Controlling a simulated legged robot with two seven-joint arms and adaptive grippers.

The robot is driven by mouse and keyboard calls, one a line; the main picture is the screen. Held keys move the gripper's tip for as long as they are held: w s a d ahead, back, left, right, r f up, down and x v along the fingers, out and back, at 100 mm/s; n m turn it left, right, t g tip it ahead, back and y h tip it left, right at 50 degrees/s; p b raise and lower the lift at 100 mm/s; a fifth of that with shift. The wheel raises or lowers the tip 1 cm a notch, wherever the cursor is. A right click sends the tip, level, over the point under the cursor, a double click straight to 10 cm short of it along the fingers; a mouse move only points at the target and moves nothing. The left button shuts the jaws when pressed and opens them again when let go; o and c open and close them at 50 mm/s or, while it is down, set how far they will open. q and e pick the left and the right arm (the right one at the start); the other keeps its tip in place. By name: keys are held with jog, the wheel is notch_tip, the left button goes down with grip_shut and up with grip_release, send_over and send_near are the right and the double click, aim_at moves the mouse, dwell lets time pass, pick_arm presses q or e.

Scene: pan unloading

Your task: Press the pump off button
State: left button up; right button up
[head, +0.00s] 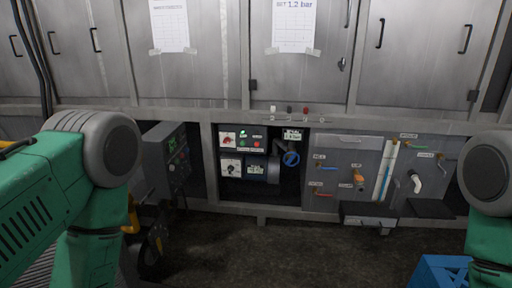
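A pump control panel (240,140) sits in the open bay of the low metal cabinet, near the middle of the head view. It carries a bright green light (243,133), a green button (243,144) and a red button (257,145). Their labels are too small to read, so I cannot tell for sure which is the pump off button. My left arm fills the left edge and my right arm shows at the right edge. Neither gripper is in view, and nothing of mine is near the panel.
A blue valve wheel (291,158) is right of the panel. A dark control box (168,158) stands out on the left. A panel with taps and hoses (345,160) is on the right. A blue crate (443,272) lies low right.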

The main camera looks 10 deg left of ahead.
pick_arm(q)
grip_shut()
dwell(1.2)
